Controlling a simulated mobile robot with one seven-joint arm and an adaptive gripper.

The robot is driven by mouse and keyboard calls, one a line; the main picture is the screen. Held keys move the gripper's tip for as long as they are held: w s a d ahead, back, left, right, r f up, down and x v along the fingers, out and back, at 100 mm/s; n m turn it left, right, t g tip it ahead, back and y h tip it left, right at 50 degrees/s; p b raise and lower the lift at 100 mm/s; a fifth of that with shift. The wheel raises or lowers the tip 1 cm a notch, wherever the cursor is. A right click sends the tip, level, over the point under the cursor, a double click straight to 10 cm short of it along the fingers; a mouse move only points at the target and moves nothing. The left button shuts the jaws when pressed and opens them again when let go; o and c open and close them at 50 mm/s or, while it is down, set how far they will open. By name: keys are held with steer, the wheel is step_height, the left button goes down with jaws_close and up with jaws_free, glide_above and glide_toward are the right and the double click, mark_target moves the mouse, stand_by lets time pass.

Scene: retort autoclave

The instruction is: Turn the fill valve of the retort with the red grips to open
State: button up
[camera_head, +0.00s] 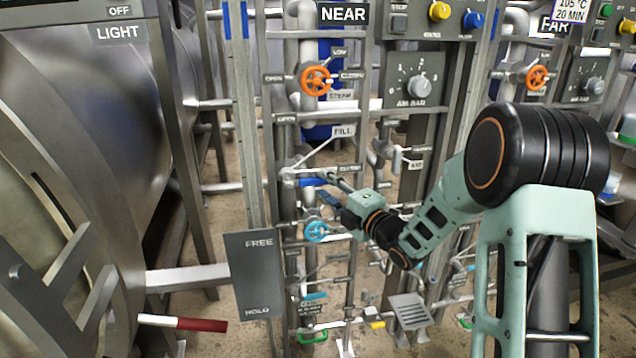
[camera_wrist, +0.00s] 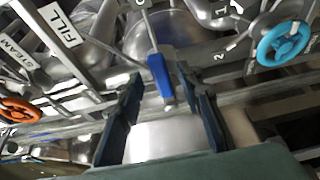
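The fill valve's blue lever (camera_head: 312,181) is under the FILL label (camera_head: 343,131) on the NEAR panel. In the wrist view the blue lever (camera_wrist: 159,76) points toward me and lies between my fingers in the picture. My gripper (camera_head: 330,193) is at the valve, with its fingers (camera_wrist: 161,80) open and a gap on both sides of the lever. I see no clear contact, and the lever's depth between the fingers is hard to tell. A red grip (camera_head: 202,325) on a white bar shows at the left retort (camera_head: 75,90).
An orange STEAM handwheel (camera_head: 315,81) is above, and a light-blue handwheel (camera_head: 316,231) is just below my gripper; it also shows in the wrist view (camera_wrist: 284,43). Pipes and posts crowd the panel. A FREE/HOLD plate (camera_head: 252,275) stands left. The FAR panel (camera_head: 554,27) is at right.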

mark_target(320, 182)
steer(key=shift+x, duration=1.85)
jaws_close()
